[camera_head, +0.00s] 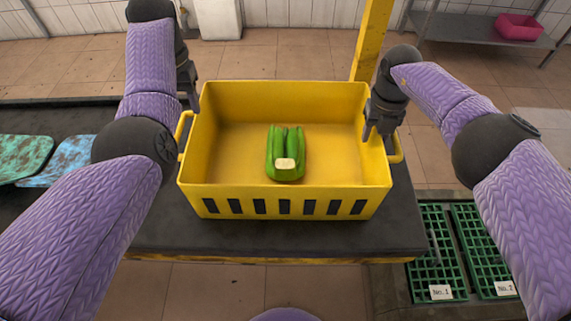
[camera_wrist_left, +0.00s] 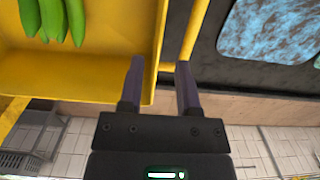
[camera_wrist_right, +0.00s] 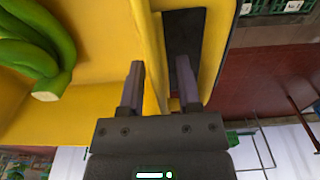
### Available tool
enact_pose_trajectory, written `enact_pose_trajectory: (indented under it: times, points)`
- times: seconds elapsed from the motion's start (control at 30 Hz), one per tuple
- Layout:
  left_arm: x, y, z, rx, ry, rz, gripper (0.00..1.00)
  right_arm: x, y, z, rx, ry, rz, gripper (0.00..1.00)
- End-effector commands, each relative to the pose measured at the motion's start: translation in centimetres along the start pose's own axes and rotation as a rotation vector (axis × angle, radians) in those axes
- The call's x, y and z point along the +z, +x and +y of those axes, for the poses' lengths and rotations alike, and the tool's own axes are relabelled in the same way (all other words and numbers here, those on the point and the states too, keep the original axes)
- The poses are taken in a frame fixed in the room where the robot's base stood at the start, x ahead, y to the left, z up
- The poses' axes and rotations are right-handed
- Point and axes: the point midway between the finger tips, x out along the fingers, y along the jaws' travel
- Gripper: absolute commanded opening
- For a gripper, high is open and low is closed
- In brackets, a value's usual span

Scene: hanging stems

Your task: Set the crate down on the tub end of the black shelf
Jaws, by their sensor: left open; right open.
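The yellow crate (camera_head: 285,194) stands level on the black shelf (camera_head: 160,226), at the right end of its visible top. A bunch of green bananas (camera_head: 287,150) lies inside it. My left gripper (camera_head: 191,103) is open at the crate's left side; in the left wrist view its fingers (camera_wrist_left: 160,68) are at the crate wall and the yellow side handle. My right gripper (camera_head: 377,132) is open at the right side; in the right wrist view its fingers (camera_wrist_right: 158,68) are on either side of the yellow rim. I cannot tell whether any finger touches the crate.
Mottled teal (camera_head: 22,156) and blue (camera_head: 68,160) pieces lie on the left of the shelf. Green trays labelled No.1 (camera_head: 435,260) and No.2 (camera_head: 487,250) are at lower right. A yellow post (camera_head: 371,40) rises behind the crate. A pink tub (camera_head: 518,27) sits on a metal rack (camera_head: 470,27).

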Motion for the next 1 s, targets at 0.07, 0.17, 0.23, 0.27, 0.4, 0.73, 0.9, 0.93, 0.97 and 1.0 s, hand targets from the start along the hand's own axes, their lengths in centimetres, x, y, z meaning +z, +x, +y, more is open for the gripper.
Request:
enact_pose_trajectory:
  times: [0.07,0.17,0.23,0.27,0.4,0.73,0.9,0.93,0.97,1.0]
  points:
    - [-0.1,-1.6,0.0,0.000,0.000,0.003,0.43,0.0,0.0,0.0,0.000,0.000,0.000,0.43]
    - [0.0,-2.7,0.0,0.000,0.000,0.001,0.43,0.0,0.0,0.0,0.000,0.000,0.000,0.43]
    - [0.0,-3.0,0.0,0.000,0.000,-0.001,0.43,0.1,-0.5,0.0,0.001,0.000,-0.002,0.43]
    - [0.0,-3.1,0.0,0.000,0.000,-0.001,0.43,0.1,-0.9,0.0,0.001,-0.001,-0.004,0.43]
    - [0.0,-3.1,0.0,0.001,0.000,-0.002,0.43,0.1,-4.5,0.0,0.001,-0.001,-0.006,0.43]
    - [0.0,-3.0,0.0,0.001,0.000,-0.002,0.43,0.1,-11.6,0.0,0.000,0.000,-0.001,0.43]
    - [0.0,-3.0,0.0,0.001,0.000,-0.002,0.43,0.0,-12.1,0.0,0.000,0.000,0.000,0.43]
    - [0.0,-3.0,0.0,0.001,0.000,-0.002,0.43,0.0,-12.0,0.0,0.000,0.000,0.000,0.43]
    - [0.0,-3.0,0.0,0.001,0.000,-0.002,0.43,0.0,-12.0,0.0,0.000,0.000,0.000,0.43]
    - [0.0,-3.0,0.0,0.001,0.000,-0.002,0.43,0.0,-12.0,0.0,0.000,0.000,0.000,0.43]
